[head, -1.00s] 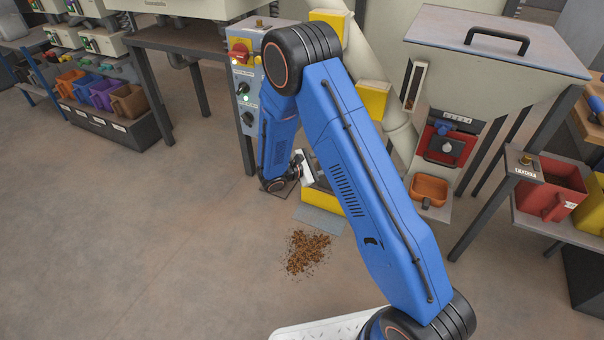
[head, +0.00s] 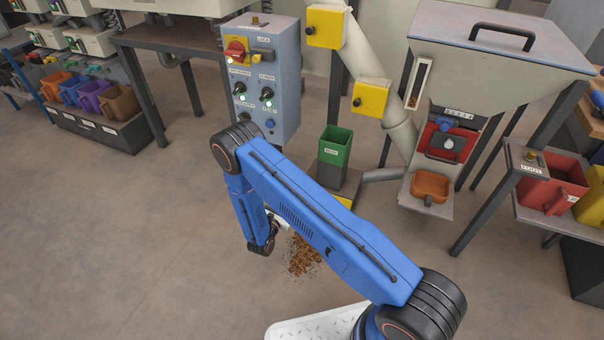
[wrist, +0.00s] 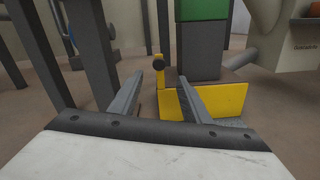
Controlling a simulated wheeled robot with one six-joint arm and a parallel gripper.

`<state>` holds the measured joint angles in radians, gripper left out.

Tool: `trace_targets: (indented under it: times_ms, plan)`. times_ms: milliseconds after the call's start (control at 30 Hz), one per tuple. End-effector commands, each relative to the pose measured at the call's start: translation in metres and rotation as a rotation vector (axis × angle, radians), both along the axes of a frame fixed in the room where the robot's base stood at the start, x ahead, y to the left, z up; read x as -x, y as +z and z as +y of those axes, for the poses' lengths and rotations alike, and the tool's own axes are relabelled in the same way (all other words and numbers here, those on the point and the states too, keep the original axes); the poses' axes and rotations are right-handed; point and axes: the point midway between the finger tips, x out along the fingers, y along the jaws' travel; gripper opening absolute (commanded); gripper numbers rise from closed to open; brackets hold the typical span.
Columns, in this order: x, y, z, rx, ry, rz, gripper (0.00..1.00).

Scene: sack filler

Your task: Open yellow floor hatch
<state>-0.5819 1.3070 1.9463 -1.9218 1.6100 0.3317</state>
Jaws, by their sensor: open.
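The yellow hatch panel (wrist: 222,100) is low at floor level below the green-topped bin in the wrist view. A yellow post with a dark knob (wrist: 158,62) stands at its left end. Only a small yellow corner (head: 342,201) shows in the head view, because my arm covers the rest. I cannot tell whether the hatch is open. My gripper (wrist: 161,76) is open and empty; the knob shows between its fingertips, and the distance to it is unclear. The right finger overlaps the panel in the picture. In the head view the gripper is mostly hidden behind my arm.
A green bin (head: 336,147) stands behind the hatch. A grey control box (head: 262,85) with switches is left of it. Brown spilled grains (head: 303,258) lie on the floor. A cream chute (head: 400,135) and an orange tray (head: 431,186) are on the right. Floor at left is clear.

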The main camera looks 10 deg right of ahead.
Motion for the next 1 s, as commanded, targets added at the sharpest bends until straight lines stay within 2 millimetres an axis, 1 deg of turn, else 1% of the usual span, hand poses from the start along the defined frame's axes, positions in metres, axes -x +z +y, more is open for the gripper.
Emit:
trace_targets:
  times_ms: [133,267,1000]
  plan:
    - [-0.002,-0.005,-0.001,0.003,0.008,0.003,0.43]
    - [-0.013,-0.004,-0.009,0.001,0.006,0.002,0.43]
    - [-0.115,-0.004,-0.084,0.001,0.005,0.002,0.43]
